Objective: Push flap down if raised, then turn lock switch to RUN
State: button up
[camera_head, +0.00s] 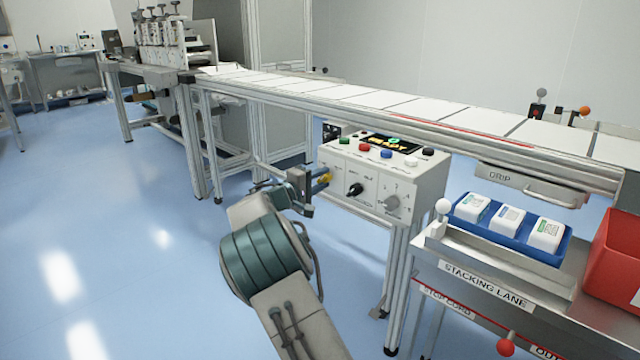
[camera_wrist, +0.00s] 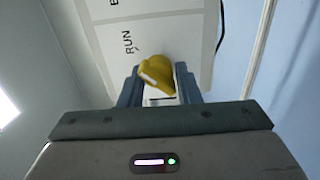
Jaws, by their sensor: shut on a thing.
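The yellow lock switch (camera_wrist: 157,72) sits on the white panel in the wrist view, between the two fingers of my gripper (camera_wrist: 158,86). My gripper is shut on it. The word RUN (camera_wrist: 129,43) is printed on the panel to its upper left; I cannot tell whether the switch points to it. In the head view my gripper (camera_head: 319,182) is at the left end of the control box (camera_head: 375,205), with a little of the yellow switch (camera_head: 325,177) showing. I cannot make out which part is the flap or whether it is raised.
The stacking lane (camera_head: 500,278) with a blue tray (camera_head: 508,235) and a red bin (camera_head: 617,255) stand at right.

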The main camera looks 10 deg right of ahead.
jog(key=o, duration=0.9)
jog(key=shift+s, duration=0.1)
jog(key=shift+o, duration=0.2)
jog(key=p+v, duration=0.3)
jog(key=v, duration=1)
jog(key=shift+s+a, duration=0.25)
jog(key=shift+a, duration=0.05)
